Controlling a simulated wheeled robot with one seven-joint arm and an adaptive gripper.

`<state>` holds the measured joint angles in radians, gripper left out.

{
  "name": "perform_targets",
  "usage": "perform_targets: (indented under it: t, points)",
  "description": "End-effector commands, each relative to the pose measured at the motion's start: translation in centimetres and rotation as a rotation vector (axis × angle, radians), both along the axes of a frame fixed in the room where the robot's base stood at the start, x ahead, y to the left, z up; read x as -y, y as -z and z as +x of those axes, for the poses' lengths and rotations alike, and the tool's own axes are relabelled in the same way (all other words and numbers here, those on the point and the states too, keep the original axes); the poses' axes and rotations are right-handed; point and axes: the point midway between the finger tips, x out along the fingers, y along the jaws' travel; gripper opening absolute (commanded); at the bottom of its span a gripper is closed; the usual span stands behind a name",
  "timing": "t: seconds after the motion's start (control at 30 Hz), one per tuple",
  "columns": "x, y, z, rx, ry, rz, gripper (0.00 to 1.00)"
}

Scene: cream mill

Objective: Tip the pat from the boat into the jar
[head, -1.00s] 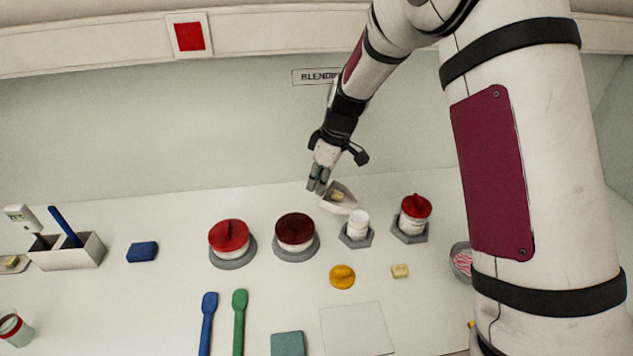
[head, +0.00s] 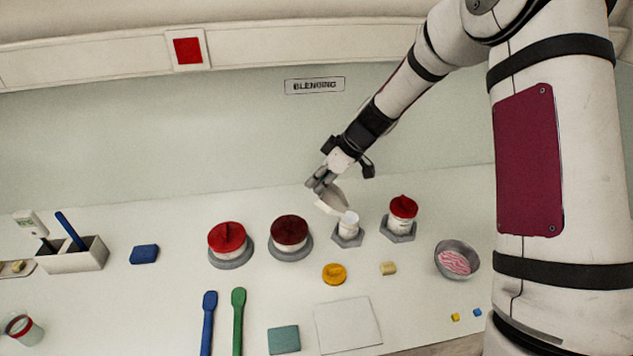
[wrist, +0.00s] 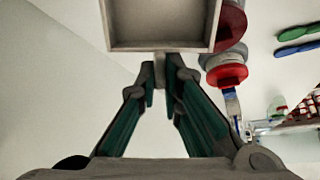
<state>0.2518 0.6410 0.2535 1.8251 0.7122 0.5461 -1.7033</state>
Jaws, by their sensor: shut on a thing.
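My gripper (head: 322,185) is shut on the boat (head: 336,198), a small pale open scoop. It holds the boat tilted, just above and left of the jar. The jar (head: 347,228) is small, white and lidless, upright on a grey hexagonal base. In the wrist view the boat (wrist: 160,47) is at the top edge beyond my gripper (wrist: 162,78), and the part of its inside that shows is bare. I cannot see the pat in either view now; whether it is in the jar or hidden in the boat, I cannot tell.
A red-lidded jar (head: 402,211) stands close right of the open jar. Two larger red-lidded pots (head: 227,240) (head: 290,233) stand left. An orange lid (head: 334,274) and a yellow block (head: 388,268) lie in front. A grey bowl (head: 457,259) is right.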

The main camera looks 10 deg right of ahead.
Motion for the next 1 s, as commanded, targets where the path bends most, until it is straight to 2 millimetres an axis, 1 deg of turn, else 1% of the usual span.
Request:
perform_targets:
  t: [0.13,1.0]
  points:
    - [0.5,-0.4,-0.3,0.023,0.005,0.039,0.0]
    - [1.7,-1.4,-1.0,0.106,0.001,0.185,0.0]
